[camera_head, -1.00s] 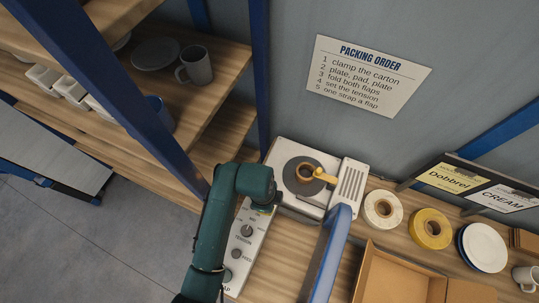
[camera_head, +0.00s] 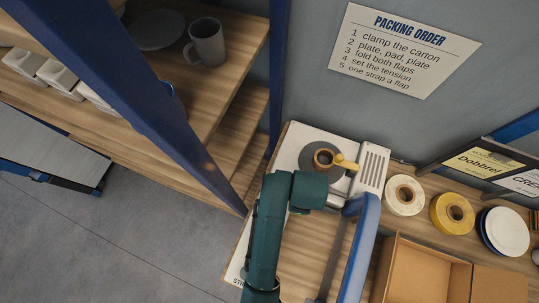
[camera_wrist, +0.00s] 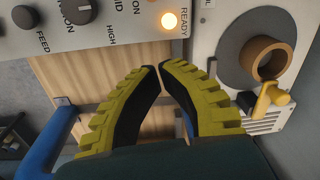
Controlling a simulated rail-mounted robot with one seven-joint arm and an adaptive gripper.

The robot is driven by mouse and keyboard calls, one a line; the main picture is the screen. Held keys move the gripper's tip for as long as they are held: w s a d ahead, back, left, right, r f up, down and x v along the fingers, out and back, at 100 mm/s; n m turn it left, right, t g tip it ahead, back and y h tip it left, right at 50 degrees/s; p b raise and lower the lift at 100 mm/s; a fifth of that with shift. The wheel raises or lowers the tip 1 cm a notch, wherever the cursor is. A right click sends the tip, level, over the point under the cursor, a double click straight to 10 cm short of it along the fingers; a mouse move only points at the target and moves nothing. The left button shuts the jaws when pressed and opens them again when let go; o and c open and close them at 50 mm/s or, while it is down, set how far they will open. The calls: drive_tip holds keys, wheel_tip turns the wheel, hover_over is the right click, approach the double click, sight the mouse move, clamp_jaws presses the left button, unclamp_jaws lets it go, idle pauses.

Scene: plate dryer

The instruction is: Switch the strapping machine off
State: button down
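The strapping machine shows in the head view as a white housing (camera_head: 291,153) with a dark round disc, a brown ring and a yellow lever on top. In the wrist view its control panel (camera_wrist: 120,30) crosses the top left, with a FEED knob (camera_wrist: 25,17), another black knob (camera_wrist: 78,11) near MID and HIGH, and a glowing READY lamp (camera_wrist: 169,20). No off marking is readable. My gripper (camera_wrist: 158,68) has yellow-backed black fingers, tips almost together with nothing between them, appearing just below the panel. In the head view my arm hides the gripper and most of the panel.
A blue bar (camera_head: 361,245) stands right of my arm. Beyond it are an open carton (camera_head: 400,272), a white roll (camera_head: 404,209), a yellow roll (camera_head: 437,208) and plates (camera_head: 507,231). A shelf post (camera_head: 160,110) rises at left. The brown ring (camera_wrist: 262,58) is right of my gripper.

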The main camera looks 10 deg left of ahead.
drive_tip(key=f, duration=0.9)
drive_tip(key=shift+w, duration=0.3)
drive_tip(key=a+p, duration=0.1)
drive_tip(key=a, duration=0.2)
drive_tip(key=shift+a+r, duration=0.1)
drive_tip(key=shift+r, duration=0.05)
drive_tip(key=shift+s+a+p, duration=0.1)
drive_tip(key=shift+a+p, duration=0.2)
drive_tip(key=shift+a, duration=0.05)
